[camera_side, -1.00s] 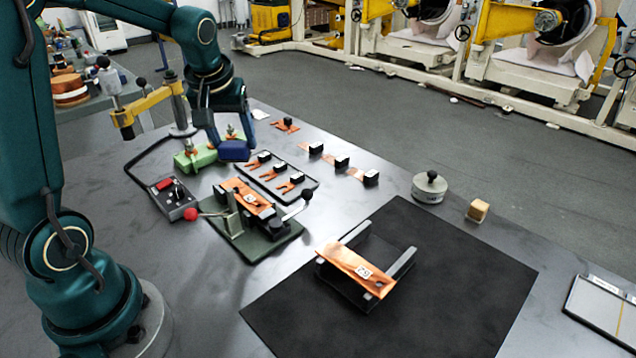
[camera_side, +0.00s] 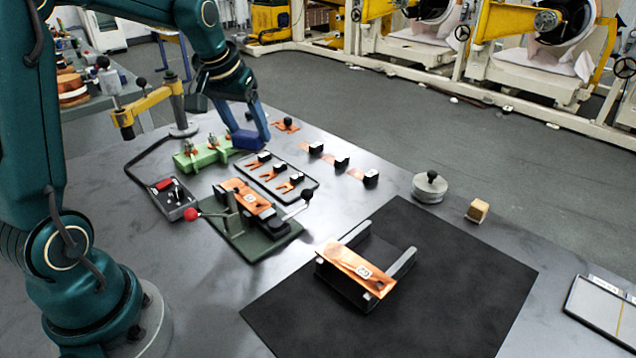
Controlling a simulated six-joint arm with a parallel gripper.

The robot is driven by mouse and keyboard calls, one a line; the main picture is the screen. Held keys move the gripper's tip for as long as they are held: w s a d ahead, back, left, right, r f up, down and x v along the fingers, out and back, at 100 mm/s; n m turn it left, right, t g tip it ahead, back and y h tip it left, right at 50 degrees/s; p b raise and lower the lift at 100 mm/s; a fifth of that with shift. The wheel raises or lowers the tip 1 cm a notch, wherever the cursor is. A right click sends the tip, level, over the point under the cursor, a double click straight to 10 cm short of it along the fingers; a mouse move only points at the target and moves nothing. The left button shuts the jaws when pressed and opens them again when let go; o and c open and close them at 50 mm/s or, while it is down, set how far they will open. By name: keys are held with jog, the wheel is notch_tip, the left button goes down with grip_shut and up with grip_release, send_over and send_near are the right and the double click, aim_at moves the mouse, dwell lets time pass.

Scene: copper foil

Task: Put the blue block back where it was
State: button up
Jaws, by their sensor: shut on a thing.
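The blue block (camera_side: 244,140) is at the lower end of my arm, just right of the green fixture (camera_side: 200,157). My gripper (camera_side: 252,132) is shut on the block.
A black tray (camera_side: 249,176) with several copper pieces lies just below the block in the picture. A copper piece with a black knob (camera_side: 286,125) is close on the right. A green-based clamp press (camera_side: 262,243) and a black mat (camera_side: 450,300) are nearer the camera.

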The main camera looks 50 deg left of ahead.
jog(key=w+d+f+m, duration=0.1)
jog(key=w+d+f, duration=0.2)
jog(key=w+d, duration=0.1)
jog(key=w+d+f+m+h, duration=0.1)
jog(key=w+d+f+m, duration=0.1)
jog(key=w+d+f, duration=0.1)
jog(key=w+d+f+m+h, duration=0.1)
jog(key=w+d+f+m, duration=0.1)
jog(key=w+d, duration=0.4)
jog(key=shift+d+f, duration=0.5)
jog(key=shift+d, duration=0.05)
jog(key=shift+d+f, duration=0.1)
jog(key=shift+f, duration=1.95)
jog(key=shift+f, duration=0.15)
jog(key=o, duration=1.3)
